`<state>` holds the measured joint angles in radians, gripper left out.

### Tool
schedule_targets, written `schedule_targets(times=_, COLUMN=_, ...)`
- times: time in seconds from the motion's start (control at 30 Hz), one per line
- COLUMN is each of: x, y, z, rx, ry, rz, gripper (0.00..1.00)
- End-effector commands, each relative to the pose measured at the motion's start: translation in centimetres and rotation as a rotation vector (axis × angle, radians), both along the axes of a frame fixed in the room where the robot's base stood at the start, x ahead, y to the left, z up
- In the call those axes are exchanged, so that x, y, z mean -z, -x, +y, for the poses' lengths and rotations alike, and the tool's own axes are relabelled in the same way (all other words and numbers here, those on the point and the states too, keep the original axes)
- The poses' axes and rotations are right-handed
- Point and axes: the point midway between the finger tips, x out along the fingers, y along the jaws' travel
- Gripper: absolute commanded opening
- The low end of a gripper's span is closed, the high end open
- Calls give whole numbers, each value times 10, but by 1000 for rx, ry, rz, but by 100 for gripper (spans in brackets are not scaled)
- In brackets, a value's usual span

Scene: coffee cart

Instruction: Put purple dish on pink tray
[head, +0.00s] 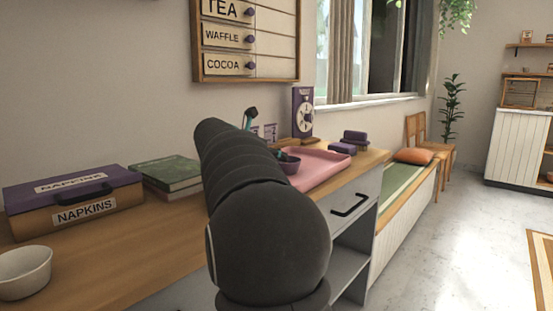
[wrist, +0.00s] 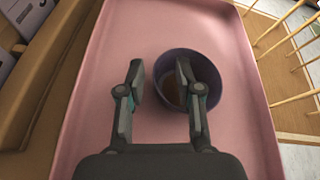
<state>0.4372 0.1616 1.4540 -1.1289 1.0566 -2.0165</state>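The purple dish (wrist: 213,76) is a round bowl, upright over the pink tray (wrist: 95,95) in the wrist view; it appears to rest on it. In the head view the dish (head: 291,167) shows at the left part of the tray (head: 325,168), partly hidden by my arm. My gripper (wrist: 163,85) has its fingers apart. The left finger is outside the dish and the right finger overlaps the dish's opening, with the near-left rim between them. Neither finger visibly presses on the rim. In the head view the fingers are mostly hidden behind my arm.
A napkin box (head: 75,198), green books (head: 165,174) and a white bowl (head: 24,272) stand on the counter at left. A purple-faced scale or grinder (head: 303,112) stands behind the tray, and dark purple blocks (head: 350,142) lie to its right. Bare counter (head: 110,250) lies at the front left.

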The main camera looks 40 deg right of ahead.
Motion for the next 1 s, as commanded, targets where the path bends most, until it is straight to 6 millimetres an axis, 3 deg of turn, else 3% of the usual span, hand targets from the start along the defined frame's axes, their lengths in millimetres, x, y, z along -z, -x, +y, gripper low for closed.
schedule_targets(times=0.5, x=-38, y=9, z=87, rx=-4, ry=1, rz=-2, gripper=35)
schedule_targets(times=0.7, x=-43, y=10, z=100, rx=-2, ry=0, rz=-1, gripper=35)
schedule_targets(times=1.0, x=-44, y=11, z=102, rx=-1, ry=1, rz=-1, gripper=35)
